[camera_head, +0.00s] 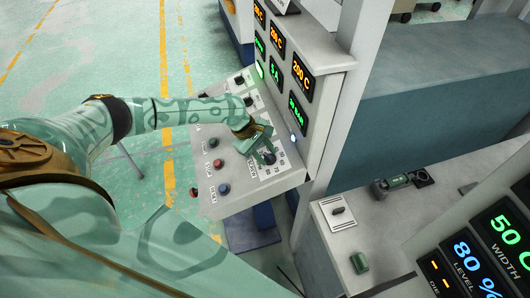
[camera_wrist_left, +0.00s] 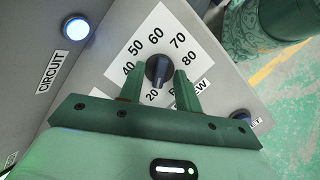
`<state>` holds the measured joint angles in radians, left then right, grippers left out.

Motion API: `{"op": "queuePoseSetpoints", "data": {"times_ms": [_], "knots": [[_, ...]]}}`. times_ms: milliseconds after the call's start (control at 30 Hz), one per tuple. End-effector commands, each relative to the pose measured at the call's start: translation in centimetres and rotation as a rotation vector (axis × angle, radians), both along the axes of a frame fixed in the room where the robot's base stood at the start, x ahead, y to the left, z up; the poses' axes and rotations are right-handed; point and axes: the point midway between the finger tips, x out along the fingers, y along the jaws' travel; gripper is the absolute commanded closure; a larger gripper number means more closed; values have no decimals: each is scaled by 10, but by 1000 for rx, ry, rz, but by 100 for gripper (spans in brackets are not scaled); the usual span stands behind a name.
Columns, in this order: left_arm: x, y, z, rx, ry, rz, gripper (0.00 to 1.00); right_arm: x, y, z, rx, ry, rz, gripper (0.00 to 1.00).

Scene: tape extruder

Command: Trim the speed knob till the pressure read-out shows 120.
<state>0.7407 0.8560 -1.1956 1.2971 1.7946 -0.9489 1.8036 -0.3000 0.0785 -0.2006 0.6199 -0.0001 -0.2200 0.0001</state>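The dark speed knob (camera_wrist_left: 158,70) sits on a white dial with numbers from 20 to 80, and its label below is partly hidden by a finger. My left gripper (camera_wrist_left: 159,88) is over this dial, with one finger on each side of the knob. Thin gaps show between fingers and knob, so it looks open around it. In the head view the left gripper (camera_head: 265,148) is at the right end of the sloped panel, over the knob (camera_head: 269,158). The pressure read-out (camera_head: 296,108) is a green display on the upright face, seen steeply; its digits are too small to read surely. My right gripper is not in view.
A lit lamp (camera_wrist_left: 75,26) marked CIRCUIT is near the dial. Orange and green displays (camera_head: 303,78) stand above. A grey bench (camera_head: 385,225) and a second display panel (camera_head: 480,250) are at right.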

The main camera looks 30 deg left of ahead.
Motion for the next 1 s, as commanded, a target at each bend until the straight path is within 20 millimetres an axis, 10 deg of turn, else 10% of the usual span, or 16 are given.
{"op": "queuePoseSetpoints", "data": {"times_ms": [133, 267, 1000], "knots": [[0, 0, 0, 0, 0, 0, 66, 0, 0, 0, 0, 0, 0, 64], [0, 0, 0, -1, 0, 0, 100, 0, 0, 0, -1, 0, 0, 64], [0, -1, 3, 65, -56, -245, 100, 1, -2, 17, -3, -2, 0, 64]]}}
